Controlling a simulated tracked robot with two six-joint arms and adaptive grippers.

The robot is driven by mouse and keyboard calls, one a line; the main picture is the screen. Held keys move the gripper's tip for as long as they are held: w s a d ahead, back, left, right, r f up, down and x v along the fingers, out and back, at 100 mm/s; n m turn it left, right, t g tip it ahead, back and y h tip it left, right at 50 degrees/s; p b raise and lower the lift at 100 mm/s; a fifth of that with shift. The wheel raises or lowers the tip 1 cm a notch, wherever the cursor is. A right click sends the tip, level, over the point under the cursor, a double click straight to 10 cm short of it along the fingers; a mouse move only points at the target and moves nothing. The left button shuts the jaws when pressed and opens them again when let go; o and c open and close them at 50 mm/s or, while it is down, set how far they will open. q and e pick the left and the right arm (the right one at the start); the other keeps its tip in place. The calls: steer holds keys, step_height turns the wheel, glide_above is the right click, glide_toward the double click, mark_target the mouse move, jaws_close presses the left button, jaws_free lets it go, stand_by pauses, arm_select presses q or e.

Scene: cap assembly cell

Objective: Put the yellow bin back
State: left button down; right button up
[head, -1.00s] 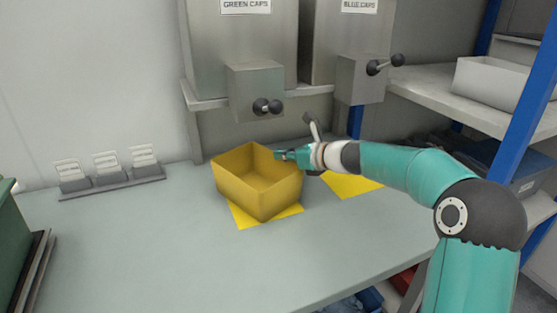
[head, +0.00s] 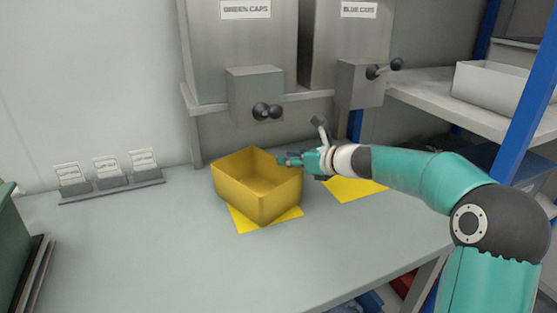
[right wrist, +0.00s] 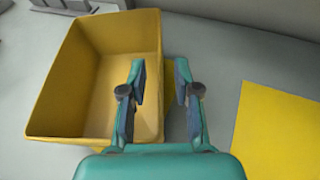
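The yellow bin (head: 240,195) stands upright and empty on the grey table, on a yellow mat (head: 266,222) below the green caps dispenser. My right gripper (head: 283,160) is at the bin's right rim. In the right wrist view the bin (right wrist: 75,118) is at the left. There my right gripper (right wrist: 160,85) is open, with one finger over the inside of the bin and the other outside its right wall. A gap shows between the fingers and the wall lies between them; I cannot tell whether either finger touches it. My left gripper is not in view.
A second yellow mat (head: 352,189) lies bare to the right. Dispensers with black-knobbed levers (head: 267,111) hang above. A card holder (head: 112,185) stands at the back left, and a green container (head: 12,245) at the left edge. The table's front left is clear.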

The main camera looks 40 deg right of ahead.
steer(key=v, duration=0.9)
steer(key=shift+s+p, duration=0.3)
steer(key=shift+p, duration=0.15)
steer(key=shift+r, duration=0.1)
